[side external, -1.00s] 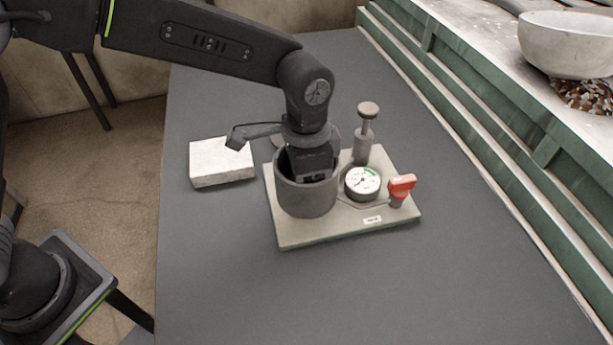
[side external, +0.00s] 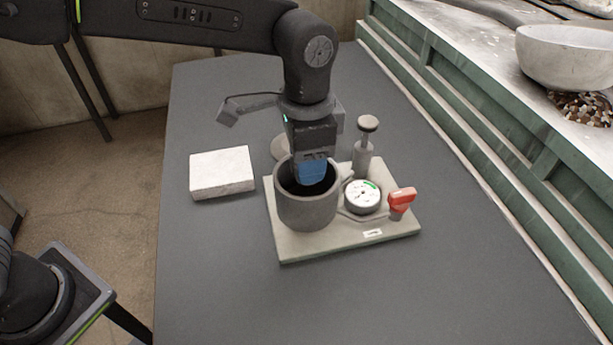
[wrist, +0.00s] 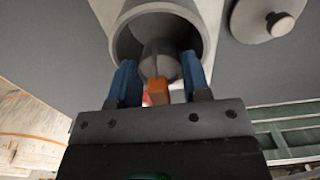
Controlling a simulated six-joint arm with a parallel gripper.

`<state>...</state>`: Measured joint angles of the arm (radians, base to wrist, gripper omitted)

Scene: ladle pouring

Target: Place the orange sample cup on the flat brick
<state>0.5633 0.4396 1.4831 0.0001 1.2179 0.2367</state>
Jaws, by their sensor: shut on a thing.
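My gripper (side external: 313,172) points down into the mouth of a grey round pot (side external: 306,208), its blue fingertips at rim height. In the wrist view my gripper's two blue fingers (wrist: 159,70) stand on either side of an orange piece (wrist: 159,94), shut on it. This looks like part of the orange sample cup; a grey stem and rounded grey shape lie beyond it, inside the pot's opening. The cup's body is not clear, and the side view hides it. The flat brick (side external: 222,174), a pale slab, lies bare on the table left of the pot.
The pot stands on a pale base plate (side external: 345,242) with a gauge (side external: 362,196), a red-handled valve (side external: 401,198) and a knobbed post (side external: 364,143). A round lid (wrist: 268,20) lies beside the pot. The table front is clear. A white bowl (side external: 567,57) is on the right ledge.

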